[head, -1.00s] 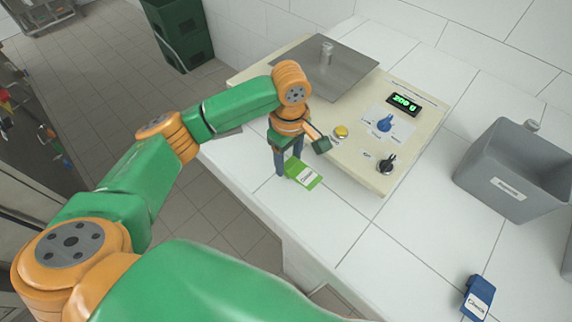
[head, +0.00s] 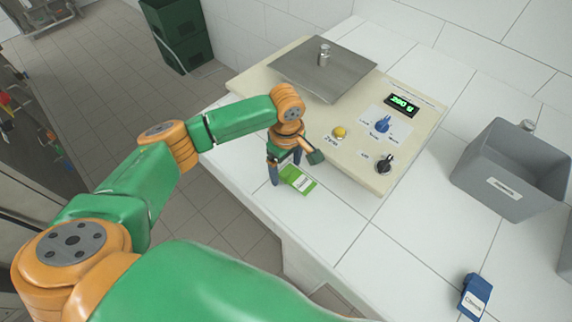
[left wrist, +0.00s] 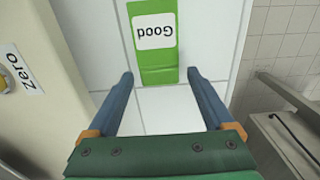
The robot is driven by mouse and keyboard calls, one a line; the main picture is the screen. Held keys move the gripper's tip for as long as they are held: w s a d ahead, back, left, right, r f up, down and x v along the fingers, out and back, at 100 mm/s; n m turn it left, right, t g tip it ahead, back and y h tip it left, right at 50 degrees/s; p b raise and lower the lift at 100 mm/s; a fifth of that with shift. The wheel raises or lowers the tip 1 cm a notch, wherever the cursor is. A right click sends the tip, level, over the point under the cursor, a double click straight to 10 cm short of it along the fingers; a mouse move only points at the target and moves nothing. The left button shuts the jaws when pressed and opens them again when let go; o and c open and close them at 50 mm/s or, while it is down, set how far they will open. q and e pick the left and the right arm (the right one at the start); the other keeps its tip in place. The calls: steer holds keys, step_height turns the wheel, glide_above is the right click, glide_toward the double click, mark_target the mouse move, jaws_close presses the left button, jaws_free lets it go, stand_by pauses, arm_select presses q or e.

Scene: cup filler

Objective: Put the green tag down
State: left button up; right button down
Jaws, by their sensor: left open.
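The green tag (head: 298,180) lies flat on the white tiled counter, close to its near left edge and beside the scale's corner. In the left wrist view the tag (left wrist: 154,42) shows a white label reading "Good", upside down. My left gripper (head: 286,172) is above the counter right by the tag. My right gripper is not in view.
A grey bin (head: 507,190) stands at right. A blue tag (head: 475,297) lies near the front. The counter between is clear.

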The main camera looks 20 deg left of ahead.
arm_select(q)
step_height(320, 180, up, 12)
steer(key=shift+r, duration=0.15)
stand_by(0.4)
